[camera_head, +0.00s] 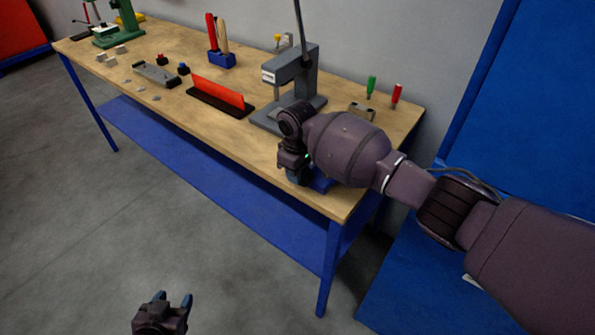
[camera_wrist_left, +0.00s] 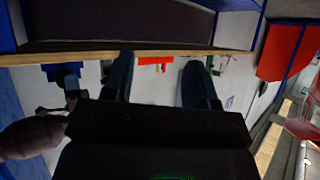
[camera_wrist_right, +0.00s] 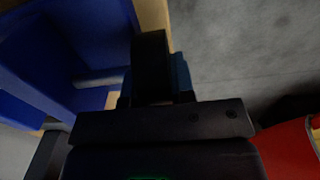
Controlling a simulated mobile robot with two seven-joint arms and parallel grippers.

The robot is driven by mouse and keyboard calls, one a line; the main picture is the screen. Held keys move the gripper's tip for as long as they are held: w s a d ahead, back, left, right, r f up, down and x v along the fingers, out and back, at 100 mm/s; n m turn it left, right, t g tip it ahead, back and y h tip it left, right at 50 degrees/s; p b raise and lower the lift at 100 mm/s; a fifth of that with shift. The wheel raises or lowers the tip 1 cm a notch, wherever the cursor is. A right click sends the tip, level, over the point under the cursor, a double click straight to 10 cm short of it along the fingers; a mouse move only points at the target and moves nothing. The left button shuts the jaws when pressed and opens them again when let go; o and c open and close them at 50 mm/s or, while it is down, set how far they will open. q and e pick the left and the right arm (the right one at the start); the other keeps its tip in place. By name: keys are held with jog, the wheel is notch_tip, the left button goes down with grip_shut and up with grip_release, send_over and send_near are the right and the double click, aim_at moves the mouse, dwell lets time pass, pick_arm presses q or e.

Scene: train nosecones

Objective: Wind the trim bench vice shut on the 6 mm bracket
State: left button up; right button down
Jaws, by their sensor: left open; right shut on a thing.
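The blue trim bench vice (camera_head: 320,181) is at the front right corner of the bench, mostly hidden behind my right arm. Its blue body (camera_wrist_right: 85,50) fills the left of the right wrist view, with a pale grey strip across it; I cannot tell whether this is the bracket or a jaw. My right gripper (camera_head: 294,177) is at the vice's front by the bench edge, shut on what looks like the vice handle, which the fingers (camera_wrist_right: 158,70) mostly hide. My left gripper (camera_head: 172,299) is open and empty, low over the floor in front of the bench; its spread fingers show in the left wrist view (camera_wrist_left: 158,80).
The wooden bench top (camera_head: 200,125) holds a grey press (camera_head: 290,90), a red strip on a black base (camera_head: 218,93), a blue tool holder (camera_head: 222,60) and a green press (camera_head: 118,30). A small beige-grey piece (camera_head: 361,110) lies behind my right arm. The floor in front is clear.

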jog(key=shift+s+r+t+y+p, duration=0.1)
jog(key=shift+r+t+y+p, duration=0.15)
jog(key=shift+y+p, duration=0.45)
jog(key=shift+t+y+p, duration=0.4)
jog(key=shift+t+p, duration=0.05)
jog(key=shift+p, duration=0.45)
jog(key=shift+t+y+p, duration=0.4)
jog(key=shift+y+p, duration=0.1)
jog(key=shift+d+r+t+y, duration=0.1)
jog(key=shift+t+y, duration=0.4)
jog(key=shift+y, duration=0.1)
pick_arm(q)
jog(key=shift+s+a+r, duration=0.1)
jog(key=shift+s+r, duration=0.25)
jog(key=shift+r, duration=0.35)
jog(key=shift+s+a+r, duration=0.1)
jog(key=shift+s+r, duration=0.25)
jog(key=shift+r, duration=0.3)
pick_arm(e)
jog(key=shift+t+y, duration=0.4)
jog(key=shift+y, duration=0.2)
pick_arm(q)
jog(key=shift+r, duration=0.1)
pick_arm(e)
jog(key=shift+r, duration=0.1)
pick_arm(q)
jog(key=shift+d, duration=0.1)
pick_arm(e)
jog(key=c, duration=1)
grip_release()
